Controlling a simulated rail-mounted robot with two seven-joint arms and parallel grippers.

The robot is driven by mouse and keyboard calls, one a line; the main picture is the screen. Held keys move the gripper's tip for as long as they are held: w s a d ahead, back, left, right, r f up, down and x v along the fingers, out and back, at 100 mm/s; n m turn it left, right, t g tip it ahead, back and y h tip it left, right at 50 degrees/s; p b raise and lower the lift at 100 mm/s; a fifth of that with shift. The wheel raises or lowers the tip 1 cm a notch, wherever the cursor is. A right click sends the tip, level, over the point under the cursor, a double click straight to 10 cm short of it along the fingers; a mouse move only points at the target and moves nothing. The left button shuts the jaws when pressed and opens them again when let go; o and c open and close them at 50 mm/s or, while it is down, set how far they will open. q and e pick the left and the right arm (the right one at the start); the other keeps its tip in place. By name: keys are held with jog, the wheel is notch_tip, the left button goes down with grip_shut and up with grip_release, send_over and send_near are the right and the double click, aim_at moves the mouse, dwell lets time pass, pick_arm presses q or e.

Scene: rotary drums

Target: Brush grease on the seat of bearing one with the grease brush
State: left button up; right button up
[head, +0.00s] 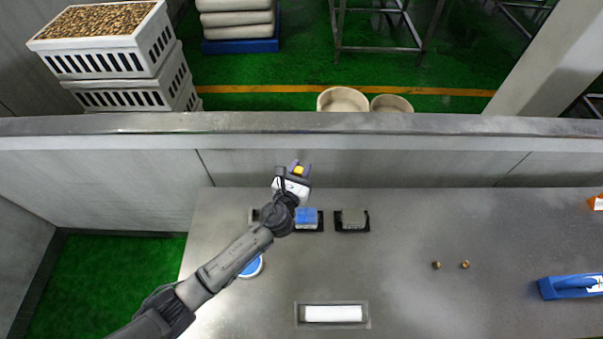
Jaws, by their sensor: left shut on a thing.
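My left gripper (299,168) reaches over the back part of the metal table, near the grey wall. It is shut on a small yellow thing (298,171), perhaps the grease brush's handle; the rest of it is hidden. Just in front of the gripper stand a block with a blue top (306,216) and a grey block in a dark holder (352,219). Another block (254,215) is mostly hidden by my left arm. These may be the bearing seats; I cannot tell which is bearing one. A round blue-topped tin (252,267) is partly behind the arm. My right gripper is out of view.
On the table (400,300) are a white pad in a tray (333,313), two small brass pieces (436,264) (465,264), a blue tool (570,287) and an orange-white item (596,202). A grey wall (420,165) runs along the back. The table's middle right is mostly clear.

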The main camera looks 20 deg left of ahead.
pick_arm(q)
jog(key=shift+f, duration=0.15)
dwell(0.4)
jog(key=f+b, duration=0.3)
jog(key=s+f+b, duration=0.1)
jog(key=f, duration=0.1)
jog(key=shift+d+f+b, duration=0.15)
jog(key=shift+d+b, duration=0.05)
jog(key=shift+b, duration=0.2)
jog(key=shift+s+d+f+b, duration=0.1)
jog(key=shift+s+f+b, duration=0.15)
jog(key=shift+f+b, duration=0.5)
jog(key=shift+f, duration=0.3)
jog(key=shift+f+b, duration=0.8)
jog(key=shift+w+d, duration=0.1)
jog(key=shift+d, duration=0.05)
